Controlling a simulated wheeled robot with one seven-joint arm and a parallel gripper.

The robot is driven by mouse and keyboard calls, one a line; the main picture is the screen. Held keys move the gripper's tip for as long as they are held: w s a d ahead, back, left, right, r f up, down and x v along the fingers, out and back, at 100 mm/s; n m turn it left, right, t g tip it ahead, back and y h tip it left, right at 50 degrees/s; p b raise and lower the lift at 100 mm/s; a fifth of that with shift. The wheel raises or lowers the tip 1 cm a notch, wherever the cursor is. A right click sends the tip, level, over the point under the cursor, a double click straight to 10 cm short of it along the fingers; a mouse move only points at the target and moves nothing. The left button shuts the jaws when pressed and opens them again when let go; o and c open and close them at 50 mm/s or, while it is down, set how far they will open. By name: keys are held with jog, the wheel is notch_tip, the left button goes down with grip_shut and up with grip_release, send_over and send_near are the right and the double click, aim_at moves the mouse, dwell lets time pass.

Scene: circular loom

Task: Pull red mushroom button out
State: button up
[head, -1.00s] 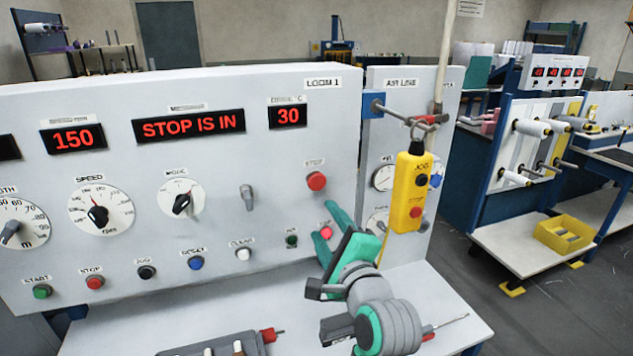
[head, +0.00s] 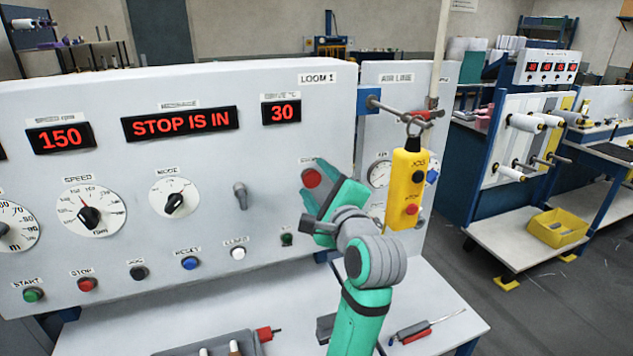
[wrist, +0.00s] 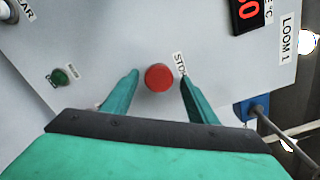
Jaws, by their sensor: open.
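The red mushroom button (head: 311,178) sits on the grey loom panel under a STOP label, partly beside my gripper's finger in the head view. In the wrist view the red button (wrist: 159,77) shows between my two green fingers, with a finger on each side and gaps visible. My gripper (head: 312,182) is open in front of the panel; the wrist view shows its fingertips (wrist: 158,75) spread around the button. I cannot tell how deep the fingertips reach along the button. The display (head: 180,124) reads STOP IS IN.
A yellow jog pendant (head: 407,190) hangs from a hook just right of my gripper. A small green button (head: 286,239) and a lever (head: 240,195) are on the panel to the left. A shelf with a tray (head: 215,345) and a screwdriver (head: 415,331) lies below.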

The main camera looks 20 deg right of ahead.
jog(key=shift+a, duration=0.25)
jog(key=shift+c, duration=0.3)
jog(key=shift+a, duration=0.1)
jog(key=c, duration=1.2)
jog(key=shift+s, duration=0.1)
jog(key=shift+c, duration=0.2)
jog(key=o, duration=0.8)
jog(key=shift+s, duration=0.2)
jog(key=o, duration=0.5)
jog(key=shift+w, duration=0.1)
jog(key=s, duration=0.8)
jog(key=shift+d, duration=0.25)
